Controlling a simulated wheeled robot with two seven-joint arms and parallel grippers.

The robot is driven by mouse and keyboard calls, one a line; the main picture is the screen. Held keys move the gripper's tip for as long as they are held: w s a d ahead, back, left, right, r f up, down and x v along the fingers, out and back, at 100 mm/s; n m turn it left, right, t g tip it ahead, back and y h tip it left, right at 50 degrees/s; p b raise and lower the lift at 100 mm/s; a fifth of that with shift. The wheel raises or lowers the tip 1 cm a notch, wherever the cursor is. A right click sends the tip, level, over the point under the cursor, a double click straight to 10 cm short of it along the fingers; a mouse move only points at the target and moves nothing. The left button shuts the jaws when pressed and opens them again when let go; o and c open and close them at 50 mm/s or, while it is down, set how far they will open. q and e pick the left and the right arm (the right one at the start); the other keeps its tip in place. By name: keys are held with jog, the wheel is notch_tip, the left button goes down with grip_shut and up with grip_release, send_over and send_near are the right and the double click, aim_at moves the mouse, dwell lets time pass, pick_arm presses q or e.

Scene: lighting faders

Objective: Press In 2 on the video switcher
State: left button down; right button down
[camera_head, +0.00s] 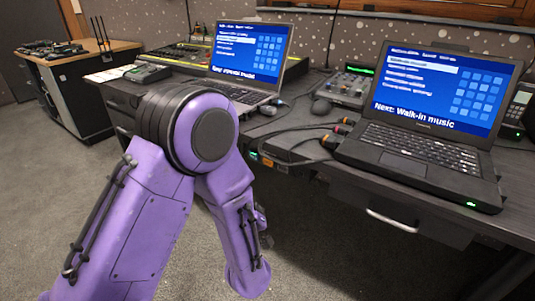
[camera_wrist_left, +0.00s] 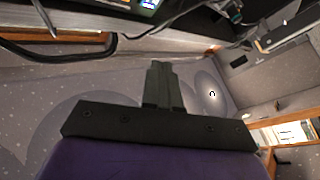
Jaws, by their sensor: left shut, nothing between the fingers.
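A small device with a green lit display and small buttons (camera_head: 347,86) sits between the two laptops in the head view. Another low box with buttons (camera_head: 148,72) sits at the left of the desk. I cannot tell for certain which is the video switcher, and no In 2 label can be read. My left gripper (camera_wrist_left: 160,83) shows in the left wrist view with its dark fingers together and empty, apart from any button. In the head view my left arm hangs in front of the desk and its fingers cannot be made out. My right gripper is not in view.
An open laptop (camera_head: 425,150) stands on the right of the desk, another (camera_head: 235,95) left of the middle. A mixing console (camera_head: 190,54) is behind. A wooden cabinet (camera_head: 75,85) stands far left. The grey floor is open.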

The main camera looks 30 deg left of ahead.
aim_at(268, 161)
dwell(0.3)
pick_arm(q)
jog(key=w, duration=0.8)
jog(key=shift+w+d+b, duration=0.35)
jog(key=shift+w+b, duration=0.05)
jog(key=shift+b, duration=0.05)
dwell(1.6)
jog(key=shift+w, duration=0.4)
jog(key=shift+w, duration=0.35)
dwell(0.3)
jog(key=shift+s, duration=0.1)
jog(key=shift+s+p, duration=0.35)
jog(key=shift+s, duration=0.3)
